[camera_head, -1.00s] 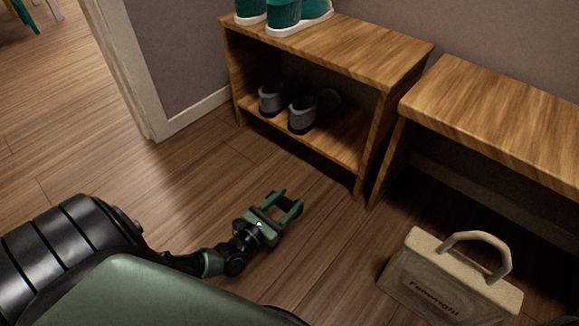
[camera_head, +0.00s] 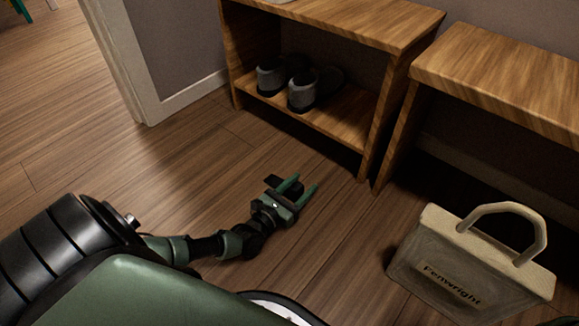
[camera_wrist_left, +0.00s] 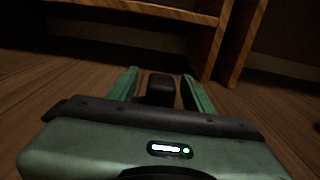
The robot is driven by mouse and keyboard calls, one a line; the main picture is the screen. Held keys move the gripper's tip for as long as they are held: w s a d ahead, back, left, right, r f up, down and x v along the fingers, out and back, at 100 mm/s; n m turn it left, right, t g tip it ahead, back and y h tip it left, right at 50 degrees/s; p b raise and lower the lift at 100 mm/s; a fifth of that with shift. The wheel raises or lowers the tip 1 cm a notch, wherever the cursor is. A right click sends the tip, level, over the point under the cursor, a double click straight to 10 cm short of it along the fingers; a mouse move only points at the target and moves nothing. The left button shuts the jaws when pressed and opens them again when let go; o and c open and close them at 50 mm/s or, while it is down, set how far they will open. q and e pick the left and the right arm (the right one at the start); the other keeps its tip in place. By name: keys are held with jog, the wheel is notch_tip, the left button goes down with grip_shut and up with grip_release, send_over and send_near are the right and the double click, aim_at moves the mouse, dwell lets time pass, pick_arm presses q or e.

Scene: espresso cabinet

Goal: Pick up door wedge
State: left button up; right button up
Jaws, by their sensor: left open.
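A small dark block, which looks like the door wedge (camera_wrist_left: 161,88), shows between the two green fingers of my left gripper in the left wrist view. In the head view, the dark door wedge (camera_head: 272,181) is partly covered by the fingers, low over the wooden floor. My left gripper (camera_head: 304,182) is open, its fingers pointing toward the shoe bench; it also shows in the left wrist view (camera_wrist_left: 160,74). I cannot tell whether either finger touches the block. My right gripper is out of view.
A wooden shoe bench (camera_head: 335,22) with grey slippers (camera_head: 303,92) on its lower shelf stands ahead. A second wooden bench (camera_head: 500,75) is at the right. A beige bag-shaped object marked Fenwright (camera_head: 465,270) stands on the floor at the right. The floor at the left is clear.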

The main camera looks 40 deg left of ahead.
pick_arm(q)
jog(key=shift+w, duration=0.6)
jog(key=shift+r, duration=0.1)
grip_shut()
